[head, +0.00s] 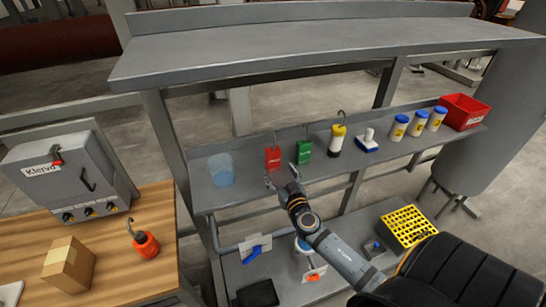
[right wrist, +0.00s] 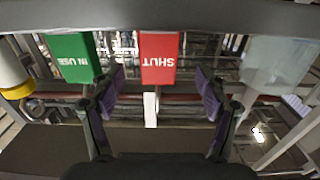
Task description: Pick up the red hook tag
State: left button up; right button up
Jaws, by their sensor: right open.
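The red hook tag (head: 272,158) hangs by a dark hook at the middle shelf, left of the green tag (head: 304,150). In the right wrist view the red tag (right wrist: 158,58) reads "SHUT" upside down, with the green "IN USE" tag (right wrist: 73,57) to its left. My right gripper (head: 281,177) is open and empty, just in front of and below the red tag. In the right wrist view the tag lies between and beyond the two fingertips (right wrist: 160,85), without visible contact. My left gripper is not in view.
A clear bluish cup (head: 221,170) stands left of the red tag. A yellow-and-white hooked item (head: 337,141), a blue-and-white block (head: 367,142), jars and a red bin (head: 463,111) stand to the right. The upper shelf (head: 300,38) overhangs them.

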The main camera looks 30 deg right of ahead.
aim_at(274, 161)
jog(key=shift+w+d+r+p, duration=0.1)
jog(key=shift+w+r+p, duration=0.1)
jog(key=shift+w+p, duration=0.1)
jog(key=p+x, duration=0.1)
jog(key=x, duration=0.3)
jog(key=shift+f, duration=0.1)
jog(key=shift+w+d+f, duration=0.2)
jog(key=shift+w, duration=0.1)
jog(key=shift+s+r, duration=0.1)
jog(key=shift+s, duration=0.1)
jog(key=c, duration=0.4)
jog(key=shift+w, duration=0.1)
jog(key=c, duration=0.7)
jog(key=shift+c, duration=0.9)
